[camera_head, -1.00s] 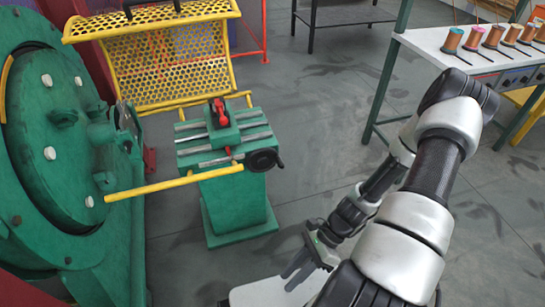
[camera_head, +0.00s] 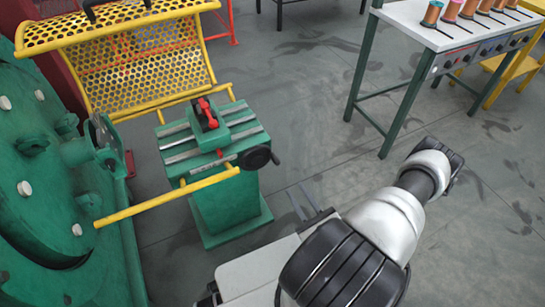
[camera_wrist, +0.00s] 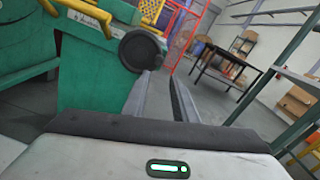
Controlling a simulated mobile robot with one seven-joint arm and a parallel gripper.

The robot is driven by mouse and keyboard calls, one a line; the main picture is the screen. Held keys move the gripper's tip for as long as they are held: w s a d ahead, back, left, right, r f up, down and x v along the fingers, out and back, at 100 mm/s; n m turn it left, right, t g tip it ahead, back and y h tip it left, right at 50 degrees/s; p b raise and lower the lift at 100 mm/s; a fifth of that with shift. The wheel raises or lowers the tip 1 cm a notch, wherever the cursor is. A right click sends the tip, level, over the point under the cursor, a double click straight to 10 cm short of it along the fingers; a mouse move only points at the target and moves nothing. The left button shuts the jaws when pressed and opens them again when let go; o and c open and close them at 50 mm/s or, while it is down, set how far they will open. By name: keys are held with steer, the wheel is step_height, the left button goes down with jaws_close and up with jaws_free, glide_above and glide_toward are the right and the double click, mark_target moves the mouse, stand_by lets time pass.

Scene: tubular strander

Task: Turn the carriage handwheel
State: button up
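The carriage handwheel (camera_head: 254,157) is a black disc with a small handle. It sits on the right side of the green carriage (camera_head: 216,137), which stands on a green pedestal (camera_head: 226,206). In the wrist view the handwheel (camera_wrist: 139,49) shows as a dark disc just left of and beyond my fingertips. My gripper (camera_head: 303,200) is to the lower right of the handwheel in the head view, apart from it. In the wrist view its two grey fingers (camera_wrist: 163,85) stand apart with nothing between them.
A yellow bar (camera_head: 165,197) runs from the large green machine (camera_head: 35,170) to the carriage. A yellow mesh guard (camera_head: 150,65) stands behind. A red clamp lever (camera_head: 207,112) tops the carriage. A bench with spools (camera_head: 440,30) is at upper right.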

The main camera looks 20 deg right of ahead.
mark_target(276, 161)
steer(key=w, duration=0.5)
steer(key=w+b, duration=0.1)
steer(key=w, duration=0.4)
steer(key=w+b, duration=0.1)
steer(key=w, duration=0.5)
steer(key=shift+a, duration=0.35)
jaws_close()
steer(key=shift+d+f+m+b, duration=0.15)
steer(key=shift+f+m+b, duration=0.4)
steer(key=shift+m, duration=0.95)
steer(key=shift+f, duration=0.2)
jaws_free()
steer(key=s+p, duration=0.3)
steer(key=s, duration=1.4)
steer(key=shift+s+d, duration=0.25)
steer(key=shift+d, duration=0.05)
